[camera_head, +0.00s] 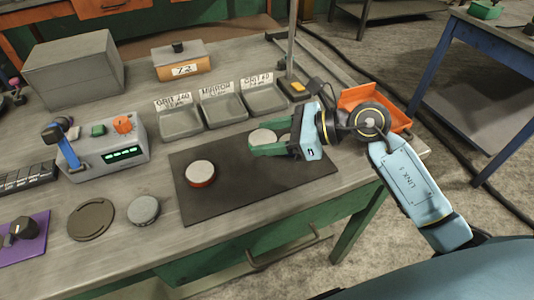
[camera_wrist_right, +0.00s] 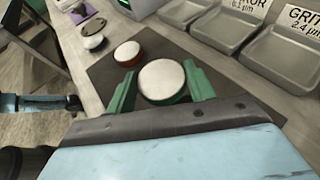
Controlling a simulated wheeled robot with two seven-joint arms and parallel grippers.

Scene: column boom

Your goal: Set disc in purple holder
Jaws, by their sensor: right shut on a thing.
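My right gripper (camera_head: 257,141) has green fingers and is shut on a white-topped disc with a green rim (camera_head: 262,136) over the dark mat. The disc (camera_wrist_right: 162,78) sits between the two fingers (camera_wrist_right: 160,72) in the right wrist view. I cannot tell whether it touches the mat. A purple plate (camera_head: 38,224), which seems to be the purple holder, lies at the left table edge with a black knobbed part on it. A white-topped disc with a red rim (camera_head: 201,172) lies on the mat to the left.
The dark mat (camera_head: 225,207) covers the table's middle. Labelled grey trays (camera_head: 181,122) stand behind it, and an orange bin (camera_head: 372,97) is at the right corner. A grey disc (camera_head: 143,210), a dark round plate (camera_head: 91,219) and a control box (camera_head: 107,146) are left of the mat.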

